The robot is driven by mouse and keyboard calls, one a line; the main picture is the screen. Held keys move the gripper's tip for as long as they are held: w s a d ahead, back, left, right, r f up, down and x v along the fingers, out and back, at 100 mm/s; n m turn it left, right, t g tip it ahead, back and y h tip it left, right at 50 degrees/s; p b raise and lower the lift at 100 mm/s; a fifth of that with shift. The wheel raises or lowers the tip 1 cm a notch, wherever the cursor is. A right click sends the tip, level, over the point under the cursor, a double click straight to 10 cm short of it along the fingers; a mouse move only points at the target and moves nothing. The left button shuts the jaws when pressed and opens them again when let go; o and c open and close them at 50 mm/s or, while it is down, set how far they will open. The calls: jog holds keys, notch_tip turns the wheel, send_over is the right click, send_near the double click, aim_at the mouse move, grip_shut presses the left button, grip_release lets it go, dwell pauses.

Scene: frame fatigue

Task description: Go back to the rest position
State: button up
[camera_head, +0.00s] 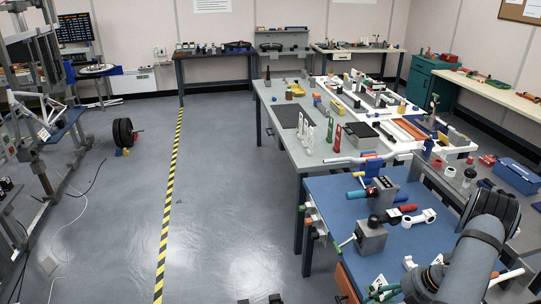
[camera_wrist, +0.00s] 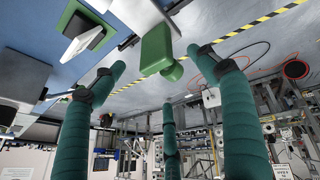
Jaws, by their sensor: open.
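My gripper has three teal, ribbed fingers, which fill much of the wrist view (camera_wrist: 160,76). The fingers are spread apart and nothing is held between them. A green rounded part (camera_wrist: 158,50) shows beyond the fingertips in the wrist view, apart from them as far as I can tell. In the head view my dark grey arm comes in at the lower right, over the near corner of the blue-topped bench (camera_head: 335,210). Teal finger parts show at the bottom there, but the gripper is partly hidden by the arm and cut off by the frame.
The blue bench carries grey clamp blocks (camera_head: 371,237), a white tube (camera_head: 367,158) and handled tools. A grey bench (camera_head: 270,95) with bottles and trays continues behind it. The floor (camera_head: 225,225) to the left is clear around a yellow-black stripe (camera_head: 171,190). A metal frame rack (camera_head: 40,130) stands far left.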

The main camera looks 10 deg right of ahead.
jog(key=b+x, duration=0.6)
jog(key=shift+w+d, duration=0.1)
jog(key=shift+d, duration=0.6)
jog(key=shift+a, duration=0.1)
